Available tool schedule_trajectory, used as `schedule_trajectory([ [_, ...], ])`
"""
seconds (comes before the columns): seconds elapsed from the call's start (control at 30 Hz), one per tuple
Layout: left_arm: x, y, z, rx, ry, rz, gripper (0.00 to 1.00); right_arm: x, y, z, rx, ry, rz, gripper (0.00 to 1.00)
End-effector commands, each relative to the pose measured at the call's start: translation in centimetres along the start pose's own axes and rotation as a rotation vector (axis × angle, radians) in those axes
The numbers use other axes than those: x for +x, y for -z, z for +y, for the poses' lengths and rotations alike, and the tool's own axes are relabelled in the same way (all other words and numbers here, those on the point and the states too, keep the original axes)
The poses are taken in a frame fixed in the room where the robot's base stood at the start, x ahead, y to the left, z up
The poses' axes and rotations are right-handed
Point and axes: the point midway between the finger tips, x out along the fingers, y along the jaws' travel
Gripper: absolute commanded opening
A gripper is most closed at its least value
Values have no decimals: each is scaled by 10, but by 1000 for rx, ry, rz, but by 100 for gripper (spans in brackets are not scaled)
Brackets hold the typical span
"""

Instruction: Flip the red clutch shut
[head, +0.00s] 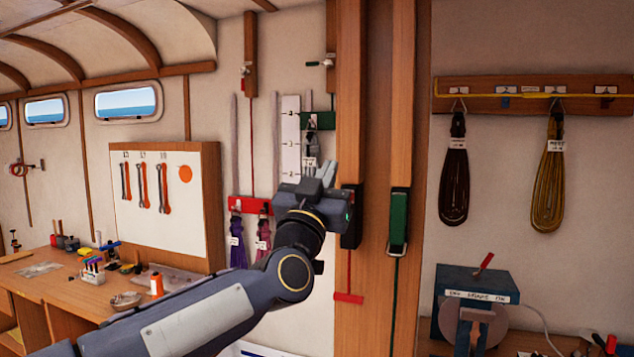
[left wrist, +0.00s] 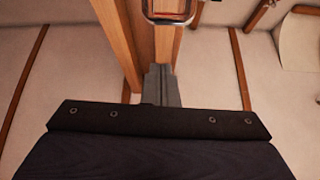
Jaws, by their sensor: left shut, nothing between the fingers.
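The clutch on the red line (head: 352,225) is mounted on the wooden post, left of the green clutch (head: 399,215). My left gripper (head: 326,172) is shut and empty, pointing up just left of the clutch's upper end in the head view. In the left wrist view the closed fingers (left wrist: 161,82) point at the wooden post, apart from a metal-framed fitting with red inside (left wrist: 170,8), cut off by the top edge. My right gripper is not in view.
A red tag (head: 348,298) hangs on the red line below the clutch. A red rail (head: 250,205) with purple and pink coils is behind my left arm. Dark (head: 454,175) and yellow (head: 548,185) coils hang right. A blue box with a red lever (head: 475,283) stands lower right.

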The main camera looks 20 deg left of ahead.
Motion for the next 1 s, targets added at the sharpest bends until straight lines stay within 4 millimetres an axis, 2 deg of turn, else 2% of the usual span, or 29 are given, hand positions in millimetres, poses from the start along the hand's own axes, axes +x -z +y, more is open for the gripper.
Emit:
schedule_trajectory([
  [0.1, -6, -21, -1, 3, 1, -5, 0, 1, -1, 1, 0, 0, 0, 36],
  [0.3, -12, -36, 0, 1, 1, -1, 0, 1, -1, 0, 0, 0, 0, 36],
  [0.77, -14, -39, 0, 0, 1, 2, 0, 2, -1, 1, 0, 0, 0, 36],
  [1.0, -20, -47, 0, 0, 4, 42, 0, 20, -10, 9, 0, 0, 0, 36],
])
